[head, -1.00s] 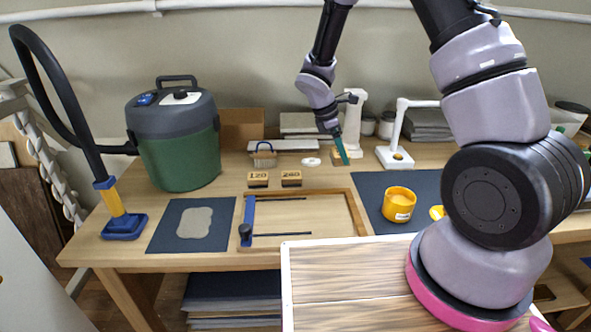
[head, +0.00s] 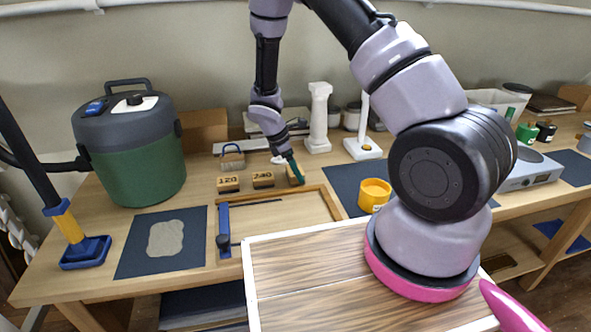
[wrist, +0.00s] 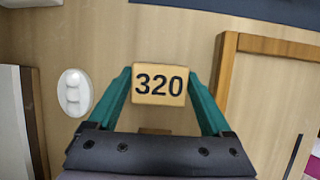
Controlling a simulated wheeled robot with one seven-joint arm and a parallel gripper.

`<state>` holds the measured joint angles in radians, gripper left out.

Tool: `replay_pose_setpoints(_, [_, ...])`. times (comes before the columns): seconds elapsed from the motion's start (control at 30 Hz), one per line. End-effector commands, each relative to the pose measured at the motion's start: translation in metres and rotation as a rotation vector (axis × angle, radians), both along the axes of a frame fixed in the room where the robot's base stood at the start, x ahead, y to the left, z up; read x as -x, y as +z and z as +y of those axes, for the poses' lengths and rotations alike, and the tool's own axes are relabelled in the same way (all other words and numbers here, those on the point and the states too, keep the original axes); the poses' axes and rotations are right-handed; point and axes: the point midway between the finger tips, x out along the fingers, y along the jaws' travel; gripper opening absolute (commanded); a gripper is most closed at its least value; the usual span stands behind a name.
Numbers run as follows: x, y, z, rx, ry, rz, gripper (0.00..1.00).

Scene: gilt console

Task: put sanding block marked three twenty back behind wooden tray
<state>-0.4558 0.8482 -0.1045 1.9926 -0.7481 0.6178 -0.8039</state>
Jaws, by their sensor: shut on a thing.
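The sanding block marked 320 (wrist: 160,85) is between the two green fingers of my gripper (wrist: 160,90) in the wrist view, its number facing the camera. In the head view the block (head: 293,178) shows partly behind the green fingers of my gripper (head: 296,172). My gripper is shut on it, just behind the wooden tray (head: 334,205). The tray's frame also shows to the right of the block in the wrist view (wrist: 226,75). Whether the block touches the table is hard to tell.
Blocks marked 120 (head: 228,184) and 240 (head: 263,180) stand behind the tray, left of my gripper. A brush (head: 232,158) and a white column (head: 318,118) stand farther back. A white oval object (wrist: 75,92) lies left of the block. A yellow tub (head: 374,194) is to the right.

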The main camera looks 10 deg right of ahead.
Motion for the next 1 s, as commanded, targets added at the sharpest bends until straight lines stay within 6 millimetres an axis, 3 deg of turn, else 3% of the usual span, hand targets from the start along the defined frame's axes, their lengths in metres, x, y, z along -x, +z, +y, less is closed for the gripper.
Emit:
replay_pose_setpoints(0.33, [0.000,-0.004,0.000,0.000,-0.001,0.000,0.03])
replay_pose_setpoints(0.37, [0.000,-0.004,0.000,0.000,-0.001,-0.001,0.88])
replay_pose_setpoints(0.4, [-0.001,-0.004,0.000,0.000,-0.001,-0.001,1.00])
replay_pose_setpoints(0.77, [-0.001,0.004,0.002,-0.002,-0.001,-0.004,1.00])
replay_pose_setpoints(1.0, [-0.002,0.047,0.020,-0.004,0.000,-0.006,1.00])
